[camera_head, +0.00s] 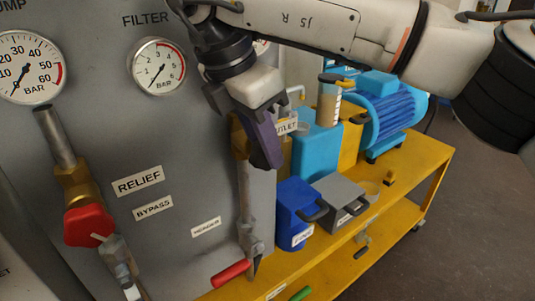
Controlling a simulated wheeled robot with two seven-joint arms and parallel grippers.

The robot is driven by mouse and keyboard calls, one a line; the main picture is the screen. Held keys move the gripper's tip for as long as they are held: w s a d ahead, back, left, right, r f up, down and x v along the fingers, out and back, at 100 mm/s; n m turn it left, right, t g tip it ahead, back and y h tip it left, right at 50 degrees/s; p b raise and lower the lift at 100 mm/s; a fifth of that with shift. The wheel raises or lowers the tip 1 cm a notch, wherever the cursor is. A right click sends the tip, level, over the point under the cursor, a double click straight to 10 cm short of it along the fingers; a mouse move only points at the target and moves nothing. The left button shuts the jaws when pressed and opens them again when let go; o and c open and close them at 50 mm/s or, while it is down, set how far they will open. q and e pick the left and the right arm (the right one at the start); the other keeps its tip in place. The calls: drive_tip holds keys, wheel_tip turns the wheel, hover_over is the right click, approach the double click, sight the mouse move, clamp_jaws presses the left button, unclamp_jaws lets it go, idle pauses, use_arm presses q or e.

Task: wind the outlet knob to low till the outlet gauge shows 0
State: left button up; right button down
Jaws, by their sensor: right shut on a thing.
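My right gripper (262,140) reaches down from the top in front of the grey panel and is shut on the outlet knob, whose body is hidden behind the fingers. A white label ending in "TLET" (288,126) shows just right of the fingers. Brass fitting (239,137) shows at their left, above a grey pipe. The outlet gauge is mostly hidden behind my right arm; only a sliver of a dial (262,46) shows, so its needle cannot be read. My left gripper is not in view.
The panel bears a pump gauge (27,68), a filter gauge (158,66), a red relief knob (88,225) and a red-handled lever (231,273). A yellow cart (420,165) holds a blue bin (293,205), a grey bin (338,193) and a blue motor (391,112). Floor at right is clear.

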drive_tip(key=shift+s+a+t+h+b, duration=0.1)
drive_tip(key=shift+a+t+h+b, duration=0.05)
drive_tip(key=shift+t+h+b, duration=0.9)
drive_tip(key=shift+h, duration=0.25)
drive_tip(key=c, duration=1.9)
unclamp_jaws()
drive_tip(key=p+v, duration=0.5)
drive_tip(key=v, duration=0.2)
drive_tip(key=shift+r, duration=0.3)
